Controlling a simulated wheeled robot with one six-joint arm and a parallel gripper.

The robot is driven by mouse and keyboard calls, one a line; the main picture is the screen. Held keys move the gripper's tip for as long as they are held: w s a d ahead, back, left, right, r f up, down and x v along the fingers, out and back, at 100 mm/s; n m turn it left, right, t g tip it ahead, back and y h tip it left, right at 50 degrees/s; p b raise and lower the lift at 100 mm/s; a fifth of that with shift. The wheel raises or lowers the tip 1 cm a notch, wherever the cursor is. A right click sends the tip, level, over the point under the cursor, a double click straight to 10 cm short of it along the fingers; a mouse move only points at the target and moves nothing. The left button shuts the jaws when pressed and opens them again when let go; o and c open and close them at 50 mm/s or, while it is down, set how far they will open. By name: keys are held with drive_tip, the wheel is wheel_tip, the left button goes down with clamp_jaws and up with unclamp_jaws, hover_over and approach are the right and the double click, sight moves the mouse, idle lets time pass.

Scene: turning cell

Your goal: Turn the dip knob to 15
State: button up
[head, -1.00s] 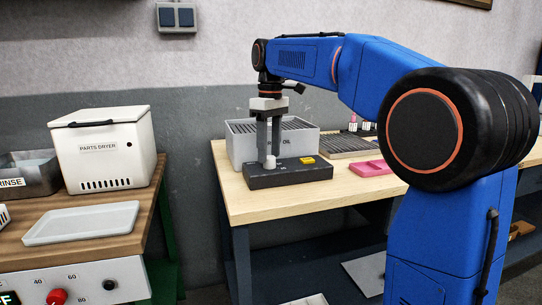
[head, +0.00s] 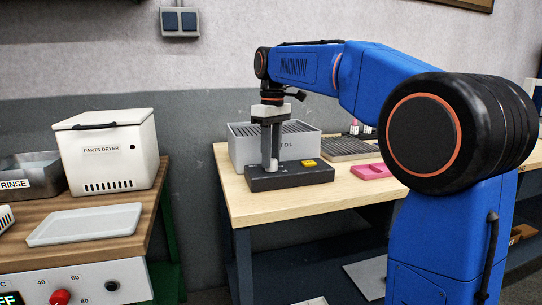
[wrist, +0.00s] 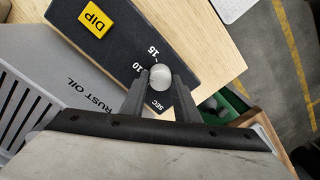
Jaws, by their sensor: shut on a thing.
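The dip knob (wrist: 161,77) is a round pale cap on a dark control box (wrist: 130,40). Printed marks 10, 15 and SEC stand around it. A yellow block marked DIP (wrist: 96,22) sits on the same box. My gripper (wrist: 161,86) is shut on the knob, with one finger on each side. In the head view my gripper (head: 270,150) points straight down onto the left part of the box (head: 290,177), and its fingers partly hide the knob. I cannot make out a pointer on the knob.
A grey rust oil tank (head: 308,145) stands right behind the box. A pink tray (head: 371,171) and a dark ribbed rack (head: 345,147) lie to the right. A parts dryer (head: 105,155) and pale tray (head: 85,224) are on the left bench. The wooden tabletop's front is clear.

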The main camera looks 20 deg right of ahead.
sight(274, 160)
drive_tip(key=m, duration=0.6)
drive_tip(key=shift+d+m, duration=0.1)
drive_tip(key=shift+m, duration=2.6)
drive_tip(key=o, duration=1)
drive_tip(key=shift+o, duration=0.2)
wheel_tip(274, 160, up, 17)
drive_tip(key=shift+s+d+r, duration=0.15)
drive_tip(key=shift+d, duration=0.2)
